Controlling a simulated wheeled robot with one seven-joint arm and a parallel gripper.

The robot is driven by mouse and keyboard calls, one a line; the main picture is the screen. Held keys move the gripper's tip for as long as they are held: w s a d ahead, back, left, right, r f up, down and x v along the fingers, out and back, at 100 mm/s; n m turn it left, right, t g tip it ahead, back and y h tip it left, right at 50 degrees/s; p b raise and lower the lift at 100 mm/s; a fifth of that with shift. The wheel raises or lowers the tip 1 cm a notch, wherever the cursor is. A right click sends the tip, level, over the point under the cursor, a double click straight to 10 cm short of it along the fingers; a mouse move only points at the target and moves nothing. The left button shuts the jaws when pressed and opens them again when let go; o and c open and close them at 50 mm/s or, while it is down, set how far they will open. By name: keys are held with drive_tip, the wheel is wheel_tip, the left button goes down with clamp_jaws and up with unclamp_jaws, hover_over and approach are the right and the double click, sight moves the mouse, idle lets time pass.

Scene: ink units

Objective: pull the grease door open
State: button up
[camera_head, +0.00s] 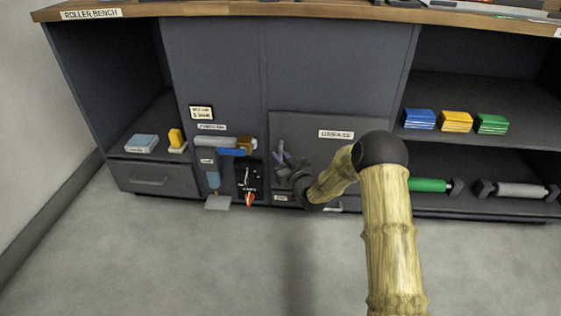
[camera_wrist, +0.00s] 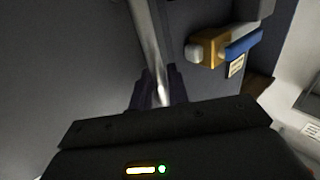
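The grease door (camera_head: 350,150) is a dark grey panel low in the middle of the bench, with a white GREASE label (camera_head: 336,134) near its top. It looks closed or nearly so; my arm covers part of it. Its upright metal bar handle (camera_head: 281,150) is at the door's left side. My gripper (camera_head: 284,170) is at this handle. In the wrist view the bar handle (camera_wrist: 147,35) runs down between the two dark fingers (camera_wrist: 160,92), which sit close against it on both sides.
Left of the door are a pipe with a brass and blue fitting (camera_head: 235,146), also in the wrist view (camera_wrist: 212,48), and a black panel with a red-tipped lever (camera_head: 249,180). A drawer (camera_head: 150,180) is at far left. Right shelves hold coloured stacks (camera_head: 455,121) and rollers (camera_head: 515,190). The floor (camera_head: 230,265) in front is clear.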

clamp_jaws()
